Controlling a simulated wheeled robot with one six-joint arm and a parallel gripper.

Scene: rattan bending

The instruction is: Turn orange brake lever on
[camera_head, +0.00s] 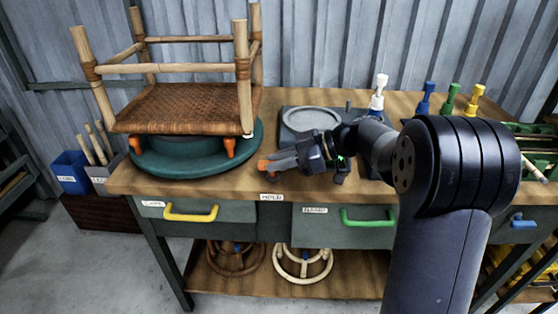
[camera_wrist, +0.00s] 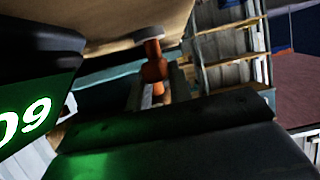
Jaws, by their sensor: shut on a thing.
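The orange brake lever (camera_head: 264,165) shows as a small orange end at the tips of my gripper (camera_head: 275,161), near the front edge of the bench. My gripper is shut on the lever, and its fingers hide most of it. The green turntable (camera_head: 175,160) is just left of the gripper.
A rattan stool frame (camera_head: 180,100) rests on the turntable between orange clamps (camera_head: 228,147). A grey round plate (camera_head: 312,119) lies behind my gripper. White (camera_head: 378,94), blue (camera_head: 424,100) and other bottles stand at the back right. Drawers with yellow (camera_head: 190,215) and green (camera_head: 368,219) handles are below.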

